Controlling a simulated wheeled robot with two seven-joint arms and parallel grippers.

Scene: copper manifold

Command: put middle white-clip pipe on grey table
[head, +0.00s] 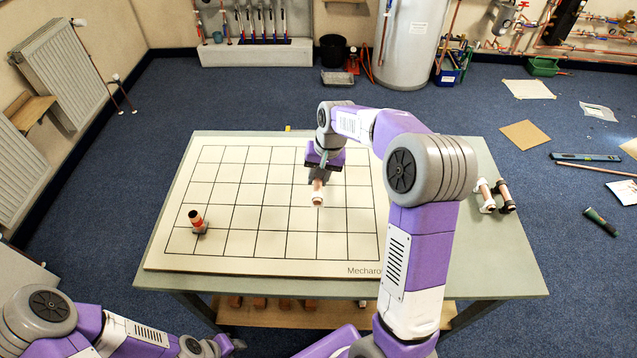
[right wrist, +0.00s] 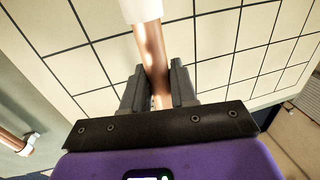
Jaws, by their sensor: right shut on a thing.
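My right gripper (head: 318,170) is shut on a short copper pipe (head: 318,188) with a white clip (head: 317,200) at its near end, above the gridded white board. In the right wrist view the two fingers (right wrist: 157,88) close around the bare copper (right wrist: 152,50), and the white clip (right wrist: 140,10) is at the top edge. The far end is hidden by the gripper. The grey-green table (head: 455,250) shows around the board. My left gripper (head: 225,344) is at the bottom left, off the table, too small to read.
The board (head: 270,262) covers most of the table. A white-clip pipe (head: 484,196) and a black-clip pipe (head: 504,196) lie side by side on the table's right. The table's front right is clear.

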